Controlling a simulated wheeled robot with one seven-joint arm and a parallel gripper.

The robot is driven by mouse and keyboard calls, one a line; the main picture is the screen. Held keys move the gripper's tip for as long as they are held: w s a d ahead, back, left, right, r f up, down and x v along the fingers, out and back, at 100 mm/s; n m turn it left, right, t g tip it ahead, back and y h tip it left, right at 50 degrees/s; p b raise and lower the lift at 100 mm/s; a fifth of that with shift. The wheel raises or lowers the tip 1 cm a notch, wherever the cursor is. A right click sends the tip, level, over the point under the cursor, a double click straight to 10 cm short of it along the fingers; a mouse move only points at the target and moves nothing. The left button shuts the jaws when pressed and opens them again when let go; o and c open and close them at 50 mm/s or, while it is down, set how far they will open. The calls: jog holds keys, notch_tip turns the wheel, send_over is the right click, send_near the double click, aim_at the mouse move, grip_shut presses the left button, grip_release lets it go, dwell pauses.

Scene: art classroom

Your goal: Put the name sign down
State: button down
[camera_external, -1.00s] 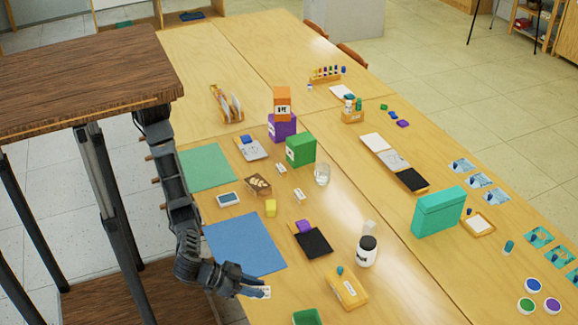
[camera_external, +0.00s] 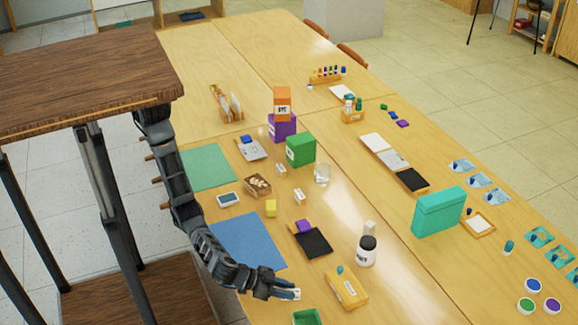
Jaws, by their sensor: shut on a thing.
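My gripper (camera_external: 288,291) is at the near edge of the table, just past the near right corner of the blue mat (camera_external: 246,243). It is shut on the name sign (camera_external: 297,294), a small white card of which only a bit shows at the fingertips. The fingers hide the rest of it. I cannot tell whether the sign touches the table (camera_external: 275,312) or hangs a little above it.
Bare wood lies between the blue mat and the yellow box.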

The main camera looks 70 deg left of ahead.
jog(key=shift+f, duration=0.35)
jog(key=c, duration=0.9)
grip_release()
jog(key=shift+o, duration=0.2)
jog(key=shift+r, duration=0.1)
jog(key=v, duration=1.2)
